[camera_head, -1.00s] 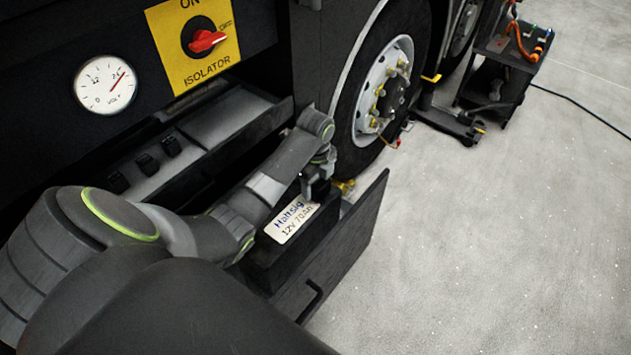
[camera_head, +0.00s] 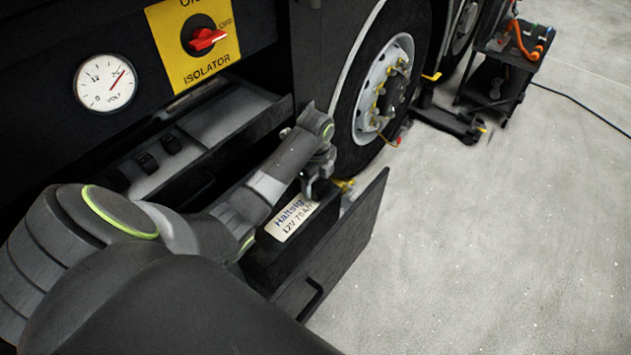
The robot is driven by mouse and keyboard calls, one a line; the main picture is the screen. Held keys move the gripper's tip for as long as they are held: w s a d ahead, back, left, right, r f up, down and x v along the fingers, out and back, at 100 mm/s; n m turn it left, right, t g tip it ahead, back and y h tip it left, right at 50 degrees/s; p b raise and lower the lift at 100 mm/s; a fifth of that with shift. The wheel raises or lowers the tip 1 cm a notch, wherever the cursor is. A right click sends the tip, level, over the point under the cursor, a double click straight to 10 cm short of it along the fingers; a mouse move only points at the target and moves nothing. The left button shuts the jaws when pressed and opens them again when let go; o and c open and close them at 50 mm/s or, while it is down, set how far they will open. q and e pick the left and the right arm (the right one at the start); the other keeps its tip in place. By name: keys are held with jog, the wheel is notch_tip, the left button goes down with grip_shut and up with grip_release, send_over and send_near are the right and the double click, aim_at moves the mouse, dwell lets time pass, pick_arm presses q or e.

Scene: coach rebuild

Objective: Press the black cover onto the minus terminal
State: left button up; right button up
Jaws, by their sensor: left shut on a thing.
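My left gripper (camera_head: 314,190) points down at the far end of the battery top, near the wheel. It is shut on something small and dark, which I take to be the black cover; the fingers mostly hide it. The minus terminal is hidden under the gripper, so I cannot tell whether the cover touches it. My right gripper is not in view.
The tray's front panel (camera_head: 357,231) stands on the right. A bus wheel (camera_head: 382,92) is just behind the gripper. The isolator switch (camera_head: 207,39) and volt gauge (camera_head: 105,83) are on the panel at upper left. A dark trolley (camera_head: 504,68) stands far back; the right floor is clear.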

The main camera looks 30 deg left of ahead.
pick_arm(q)
jog(key=shift+f, duration=0.75)
dwell(0.7)
jog(key=o, duration=1.5)
jog(key=shift+r, duration=0.1)
jog(key=shift+r+p, duration=3.45)
jog(key=shift+p, duration=0.5)
